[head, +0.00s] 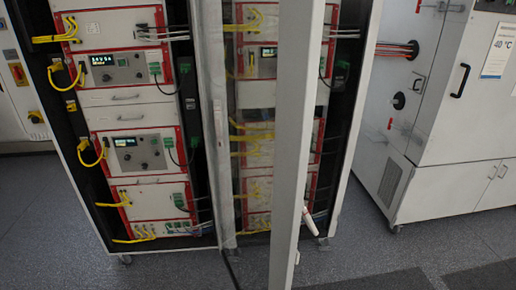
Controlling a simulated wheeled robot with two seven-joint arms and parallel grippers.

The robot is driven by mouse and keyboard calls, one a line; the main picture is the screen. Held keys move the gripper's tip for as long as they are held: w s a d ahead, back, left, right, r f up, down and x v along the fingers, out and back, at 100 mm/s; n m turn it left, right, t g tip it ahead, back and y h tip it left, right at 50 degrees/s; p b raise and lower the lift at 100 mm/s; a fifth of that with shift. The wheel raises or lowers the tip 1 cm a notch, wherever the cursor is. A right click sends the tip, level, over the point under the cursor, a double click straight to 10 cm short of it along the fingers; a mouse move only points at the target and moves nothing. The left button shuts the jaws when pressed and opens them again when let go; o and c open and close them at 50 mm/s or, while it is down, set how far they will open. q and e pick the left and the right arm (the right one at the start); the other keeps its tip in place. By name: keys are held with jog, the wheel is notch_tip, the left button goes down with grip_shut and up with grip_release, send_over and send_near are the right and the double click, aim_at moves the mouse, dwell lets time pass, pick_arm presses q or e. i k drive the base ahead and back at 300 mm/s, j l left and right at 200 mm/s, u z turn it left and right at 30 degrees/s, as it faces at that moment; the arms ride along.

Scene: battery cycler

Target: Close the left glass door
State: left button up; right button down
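A glass door with a pale metal frame (294,150) stands swung open toward me in the head view. Its near upright crosses the middle of the picture from the top to the bottom edge. A small white handle (311,221) sticks out low beside this upright. The door's glass (254,150) lies left of the upright, and the right rack shows dimly through it. The left rack (120,97) of the cycler cabinet is uncovered. I cannot tell for sure which bay this door belongs to. Neither of my grippers is in view.
Yellow cables (67,75) loop out from the left rack's front. A white chamber cabinet (440,110) with a black handle (460,80) stands at the right. Dark mats (375,282) lie at the lower right.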

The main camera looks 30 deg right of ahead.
aim_at(301, 22)
jog(key=l+u, duration=0.3)
jog(key=l, duration=1.95)
jog(key=k, duration=0.05)
